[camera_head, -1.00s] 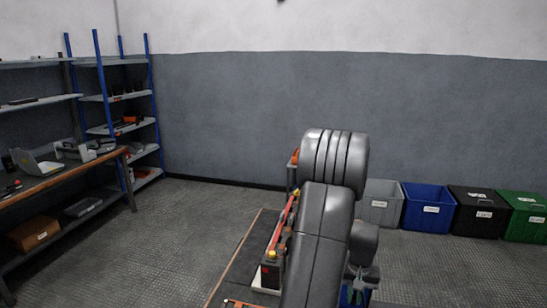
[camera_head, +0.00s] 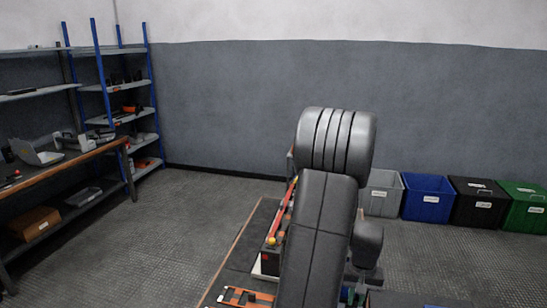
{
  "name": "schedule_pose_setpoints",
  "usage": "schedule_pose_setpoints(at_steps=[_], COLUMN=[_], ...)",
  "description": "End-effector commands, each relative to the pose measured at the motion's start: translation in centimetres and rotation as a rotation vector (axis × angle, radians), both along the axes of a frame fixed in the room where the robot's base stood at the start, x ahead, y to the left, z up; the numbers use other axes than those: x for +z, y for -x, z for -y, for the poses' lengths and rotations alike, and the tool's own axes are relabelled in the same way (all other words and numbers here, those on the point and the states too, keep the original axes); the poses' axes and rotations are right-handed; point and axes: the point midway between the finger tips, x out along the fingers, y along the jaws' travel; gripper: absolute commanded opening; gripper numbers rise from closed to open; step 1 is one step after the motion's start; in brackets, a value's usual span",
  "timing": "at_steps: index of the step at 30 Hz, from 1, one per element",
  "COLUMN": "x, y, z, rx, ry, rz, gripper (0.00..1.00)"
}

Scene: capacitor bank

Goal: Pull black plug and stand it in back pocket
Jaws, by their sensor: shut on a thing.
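My gripper (camera_head: 363,277) shows only in part at the lower edge, right of my large grey arm link. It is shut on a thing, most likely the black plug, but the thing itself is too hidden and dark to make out. The workbench (camera_head: 238,262) runs away from me to the left of the arm. A dark block with a red bar and a yellow knob (camera_head: 271,241) stands on it, partly behind the arm. I cannot make out the back pocket.
An orange piece (camera_head: 245,297) lies at the near edge of the bench. Grey (camera_head: 381,193), blue (camera_head: 428,199), black (camera_head: 479,202) and green bins (camera_head: 526,208) stand along the back wall. A side table (camera_head: 70,165) and shelving (camera_head: 125,115) stand left. The floor between is clear.

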Motion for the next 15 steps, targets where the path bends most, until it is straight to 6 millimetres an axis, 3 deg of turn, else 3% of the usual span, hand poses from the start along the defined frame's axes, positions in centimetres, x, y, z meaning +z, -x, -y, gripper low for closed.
schedule_pose_setpoints(at_steps=[15], x=[-0.1], y=[3.2], z=[-0.5], rx=[0.0], ry=[0.0], rz=[-0.001], gripper=[0.0])
